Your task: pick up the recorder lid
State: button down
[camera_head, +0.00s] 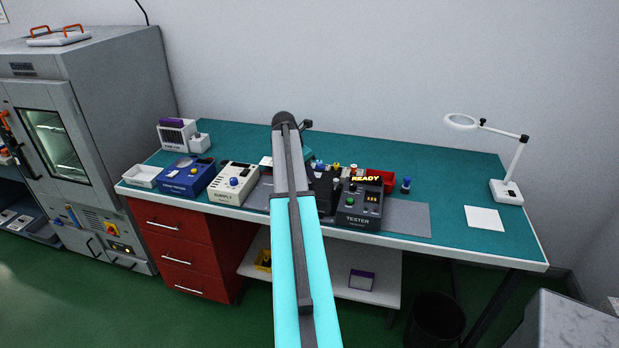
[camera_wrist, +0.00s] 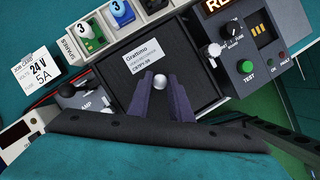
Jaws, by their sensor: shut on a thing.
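The recorder lid (camera_wrist: 194,72) is a dark flat panel with a white printed label and a small round silver knob (camera_wrist: 160,83). In the wrist view, my gripper (camera_wrist: 160,80) has its two dark purple fingers on either side of this knob and is shut on it. The lid appears to lie within its dark frame; I cannot tell whether it is raised at all. In the head view, my arm hides the gripper and most of the lid; part of a black unit (camera_head: 326,190) shows just right of the arm.
The tester (camera_head: 360,206) with a lit READY sign stands close on the right. A spares rack (camera_wrist: 93,30) with numbered parts and a job card (camera_wrist: 35,72) lie close by in the wrist view. A supply unit (camera_head: 234,183) stands left. A magnifier lamp (camera_head: 507,190) stands far right.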

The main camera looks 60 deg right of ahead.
jog(key=shift+r, duration=0.2)
jog(key=shift+r+b, duration=0.9)
jog(key=shift+r, duration=0.5)
jog(key=shift+a+r, duration=0.15)
jog(key=shift+a, duration=0.1)
jog(key=s+a+b, duration=0.2)
jog(key=a, duration=0.5)
jog(key=s+a+r+b, duration=0.1)
jog(key=s+a+b, duration=0.1)
jog(key=a, duration=0.6)
jog(key=shift+s+r, duration=0.15)
jog(key=shift+r, duration=0.1)
